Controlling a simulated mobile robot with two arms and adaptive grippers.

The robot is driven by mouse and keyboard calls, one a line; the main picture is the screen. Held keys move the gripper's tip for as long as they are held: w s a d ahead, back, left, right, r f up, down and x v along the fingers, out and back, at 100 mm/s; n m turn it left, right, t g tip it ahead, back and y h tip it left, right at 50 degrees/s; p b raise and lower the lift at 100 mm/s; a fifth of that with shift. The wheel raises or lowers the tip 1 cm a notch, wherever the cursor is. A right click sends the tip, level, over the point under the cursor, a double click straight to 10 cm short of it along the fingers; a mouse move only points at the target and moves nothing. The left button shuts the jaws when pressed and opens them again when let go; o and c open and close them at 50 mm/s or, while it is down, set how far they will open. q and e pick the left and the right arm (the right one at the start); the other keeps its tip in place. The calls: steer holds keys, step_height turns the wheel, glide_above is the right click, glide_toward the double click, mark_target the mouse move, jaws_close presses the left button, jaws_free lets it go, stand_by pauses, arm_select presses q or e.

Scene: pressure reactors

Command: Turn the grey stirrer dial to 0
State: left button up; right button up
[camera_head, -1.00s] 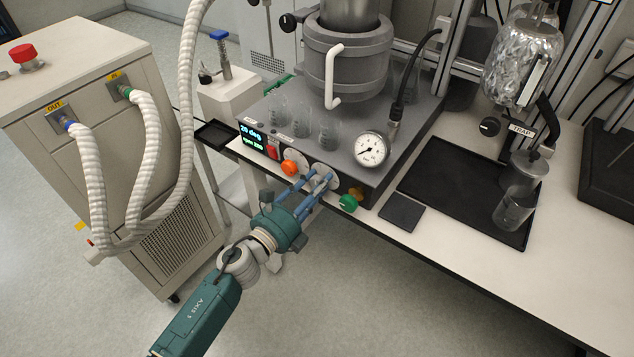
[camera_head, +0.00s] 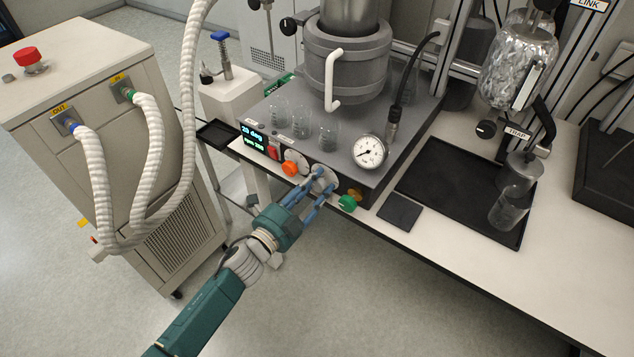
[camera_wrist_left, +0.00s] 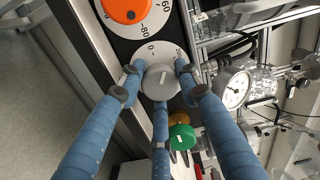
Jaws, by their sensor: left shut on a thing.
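The grey stirrer dial (camera_wrist_left: 160,83) is on the front panel of the reactor base. Its white scale plate (camera_wrist_left: 157,51) shows a 0 in the wrist view; the dial's exact setting is hard to read. My left gripper (camera_head: 318,178) reaches the panel from below left in the head view, and its blue fingers (camera_wrist_left: 162,88) are shut around the dial. In the head view the fingers mostly hide the dial. The green display (camera_head: 253,140) has a "deg" line and an "rpm" line; its digits are too small to read surely. My right gripper is not in view.
An orange dial (camera_head: 289,168) sits close on the left of the grey one. A green knob (camera_head: 347,203) is close on the right. A pressure gauge (camera_head: 368,151) stands above. A black pad (camera_head: 399,212) lies on the bench. Floor is free in front.

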arm_select(q)
steer(key=n+p, duration=0.1)
steer(key=n, duration=0.5)
steer(key=shift+n, duration=0.3)
steer(key=shift+f, duration=0.1)
stand_by(0.3)
steer(key=o, duration=0.9)
steer(key=v, duration=1.2)
